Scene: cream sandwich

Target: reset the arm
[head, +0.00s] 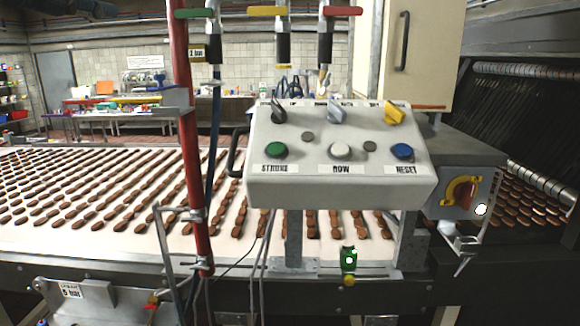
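Neither of my grippers nor my arms shows in the head view. A light grey control panel (335,188) stands in the middle, on metal posts above a conveyor. Its lower row has a green button (275,150) over the label STROKE, a white button (340,150) and a blue button (402,151) over the label RESET. Its upper row has a black knob (279,111), a grey knob (337,111) and a yellow knob (394,112).
A wide conveyor (110,242) carries rows of brown biscuits behind the panel. A red pipe (190,150) rises left of it. A grey box with a red and yellow rotary switch (464,194) is at right. A small green device (348,259) sits below the panel.

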